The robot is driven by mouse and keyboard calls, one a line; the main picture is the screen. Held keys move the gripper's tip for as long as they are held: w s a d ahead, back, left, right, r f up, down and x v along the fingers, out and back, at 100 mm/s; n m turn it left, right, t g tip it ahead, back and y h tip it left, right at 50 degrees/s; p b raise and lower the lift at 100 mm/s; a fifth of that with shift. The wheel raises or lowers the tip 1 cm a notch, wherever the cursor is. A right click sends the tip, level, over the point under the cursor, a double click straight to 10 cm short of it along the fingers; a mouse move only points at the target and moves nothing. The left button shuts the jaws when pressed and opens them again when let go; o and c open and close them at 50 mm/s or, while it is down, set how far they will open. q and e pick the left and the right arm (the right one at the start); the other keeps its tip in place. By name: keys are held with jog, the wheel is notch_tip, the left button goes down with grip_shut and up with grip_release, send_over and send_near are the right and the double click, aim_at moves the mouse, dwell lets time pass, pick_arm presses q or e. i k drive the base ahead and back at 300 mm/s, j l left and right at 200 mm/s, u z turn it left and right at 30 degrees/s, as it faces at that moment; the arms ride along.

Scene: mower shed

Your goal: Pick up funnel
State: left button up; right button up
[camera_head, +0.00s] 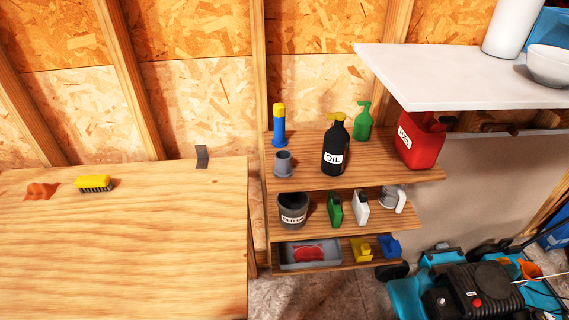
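A small orange piece shaped like a funnel (530,269) sits on the teal and black mower (470,292) at the lower right. It is small in the picture, and I cannot tell whether it is loose or how it rests there. Neither of my grippers shows in the head view.
A wooden workbench (130,250) on the left holds a yellow brush (94,183). Middle shelves carry a black oil bottle (336,148), a red fuel can (419,142) and several containers. A white shelf (450,82) juts out at upper right. Most of the bench top is clear.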

aim_at(529, 270)
jog(key=z, duration=1.9)
jog(key=k, duration=0.45)
jog(key=u, duration=0.35)
jog(key=k+u, duration=0.15)
jog(key=u, duration=0.2)
jog(key=j+u, duration=0.1)
jog(key=u, duration=0.3)
jog(key=l+u, duration=0.35)
jog(key=i+l+u, duration=0.1)
jog(key=u, duration=0.3)
jog(key=i+l, duration=0.1)
jog(key=l, duration=1.2)
jog(key=i+l, duration=0.15)
jog(key=l, duration=0.5)
